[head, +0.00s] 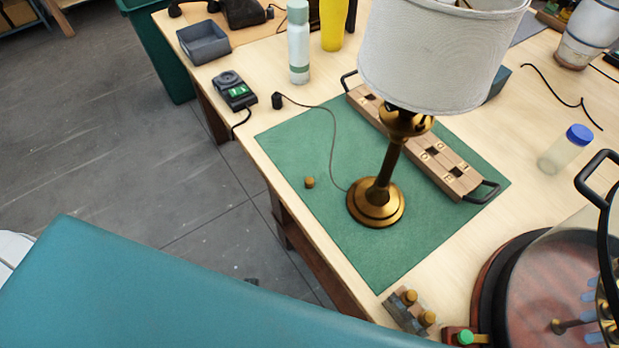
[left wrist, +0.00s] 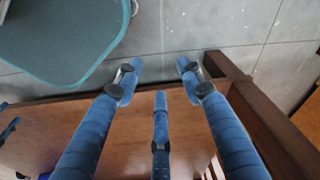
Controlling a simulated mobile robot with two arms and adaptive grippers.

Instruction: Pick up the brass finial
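A small brass piece (head: 309,182), which looks like the finial, lies on the green mat (head: 400,258) to the left of the lamp base. The brass lamp (head: 376,203) stands upright on the mat under a white shade (head: 440,55). A thin dark cord runs from near the lamp base to a black plug (head: 277,100). My left gripper (left wrist: 160,82) shows in the left wrist view with its blue fingers spread and nothing between them. It is over a brown wooden surface and grey floor, with no finial in that view.
A wooden strip with black handles (head: 463,178) lies behind the lamp. A block with brass knobs (head: 405,312) and a round tray (head: 492,285) are at the front right. A large teal surface (head: 130,295) fills the lower left. The mat around the small brass piece is clear.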

